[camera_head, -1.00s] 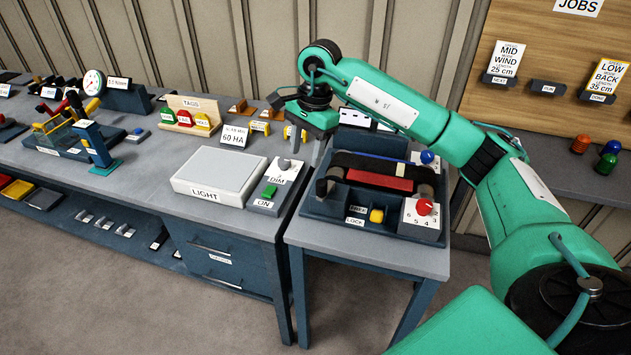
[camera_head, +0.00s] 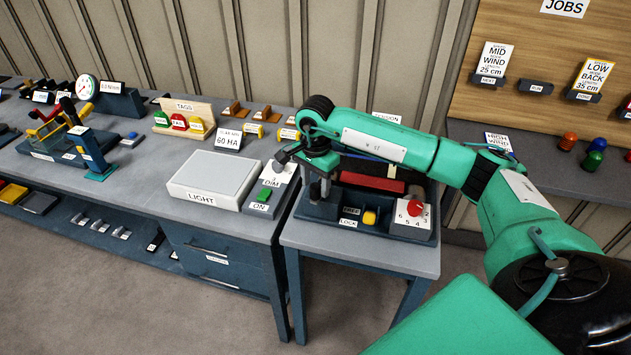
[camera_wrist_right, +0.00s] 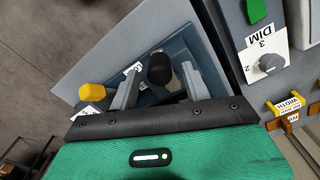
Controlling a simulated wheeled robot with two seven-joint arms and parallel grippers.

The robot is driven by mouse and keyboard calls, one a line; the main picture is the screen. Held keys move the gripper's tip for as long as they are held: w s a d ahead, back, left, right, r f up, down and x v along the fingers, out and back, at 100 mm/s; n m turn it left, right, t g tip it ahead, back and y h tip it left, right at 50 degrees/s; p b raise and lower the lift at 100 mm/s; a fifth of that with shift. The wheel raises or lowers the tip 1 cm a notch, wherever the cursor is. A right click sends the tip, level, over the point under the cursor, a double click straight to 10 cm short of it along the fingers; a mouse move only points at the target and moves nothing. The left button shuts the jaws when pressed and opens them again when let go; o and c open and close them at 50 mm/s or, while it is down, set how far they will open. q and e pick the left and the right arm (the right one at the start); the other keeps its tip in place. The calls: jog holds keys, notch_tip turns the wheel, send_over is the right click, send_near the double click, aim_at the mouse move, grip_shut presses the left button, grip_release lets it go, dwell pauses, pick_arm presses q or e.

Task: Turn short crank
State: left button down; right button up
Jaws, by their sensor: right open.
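The belt press (camera_head: 292,212) stands on a small side table, with a dark tray-like base, a red block (camera_head: 372,182), a yellow knob (camera_head: 369,217) and a red dial knob (camera_head: 415,208). A black knob (camera_wrist_right: 160,70), which looks like the short crank's handle, shows in the right wrist view at the press's left front. My right gripper (camera_head: 319,192) is open above that corner. In the right wrist view its two fingers (camera_wrist_right: 161,80) lie on either side of the black knob, with gaps visible. The crank's arm is hidden. My left gripper is not in view.
A light box (camera_head: 205,201) and a dimmer box with a green switch (camera_head: 264,193) stand close left of the press. A 60 HA card (camera_head: 228,138) is behind. A board with job cards (camera_head: 490,62) is at right. The side table's front edge is clear.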

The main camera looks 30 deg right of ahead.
jog(key=shift+f, duration=0.7)
jog(key=c, duration=1)
